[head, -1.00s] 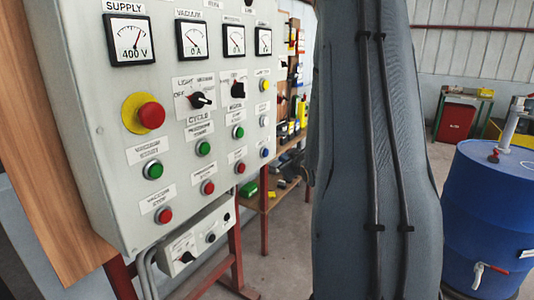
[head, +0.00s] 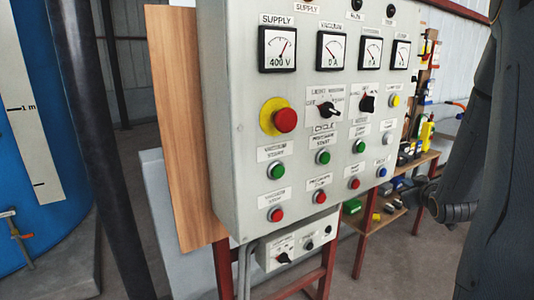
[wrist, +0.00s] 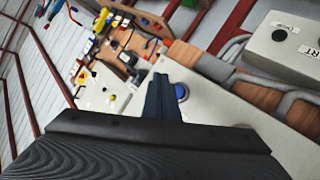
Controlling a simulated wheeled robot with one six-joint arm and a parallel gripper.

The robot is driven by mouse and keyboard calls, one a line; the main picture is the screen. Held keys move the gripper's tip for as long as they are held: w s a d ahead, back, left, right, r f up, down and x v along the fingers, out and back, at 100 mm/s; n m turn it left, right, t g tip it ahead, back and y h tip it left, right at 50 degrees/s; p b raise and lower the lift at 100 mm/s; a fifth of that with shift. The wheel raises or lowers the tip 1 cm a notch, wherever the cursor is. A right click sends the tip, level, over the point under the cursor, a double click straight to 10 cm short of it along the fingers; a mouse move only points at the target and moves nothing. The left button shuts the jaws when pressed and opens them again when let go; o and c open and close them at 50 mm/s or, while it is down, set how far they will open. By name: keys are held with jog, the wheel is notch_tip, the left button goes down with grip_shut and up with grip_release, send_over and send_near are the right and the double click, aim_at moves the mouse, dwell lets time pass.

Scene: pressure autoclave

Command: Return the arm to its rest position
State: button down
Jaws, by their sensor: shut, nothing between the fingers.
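My gripper (wrist: 160,85) shows in the wrist view as narrow dark fingers, closed together with nothing between them. It points at a pale surface, and a blue button (wrist: 181,92) appears just right of the fingers. I cannot tell whether they touch it. In the head view my grey arm (head: 500,170) fills the right edge and bends toward the right side of the control panel (head: 240,190).
The panel carries gauges, switches, coloured buttons and a red emergency stop (head: 285,120). A small switch box (head: 300,244) hangs below. A blue tank (head: 50,240) and a dark post (head: 105,150) stand left. A wooden bench (head: 400,190) with tools stands behind.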

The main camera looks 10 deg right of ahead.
jog(key=s+a+f+m+g+y, duration=0.1)
jog(key=s+a+f+g+y, duration=0.15)
jog(key=a, duration=0.75)
jog(key=s+a+f+g+y, duration=0.1)
jog(key=s+a+f+g, duration=0.2)
jog(key=a, duration=0.7)
jog(key=s+a+f+g+y, duration=0.1)
jog(key=s+a+g, duration=0.6)
jog(key=s+a, duration=1)
jog(key=shift+a+f+y, duration=0.35)
jog(key=shift+a+f, duration=0.05)
jog(key=shift+f, duration=0.1)
jog(key=shift+d, duration=0.15)
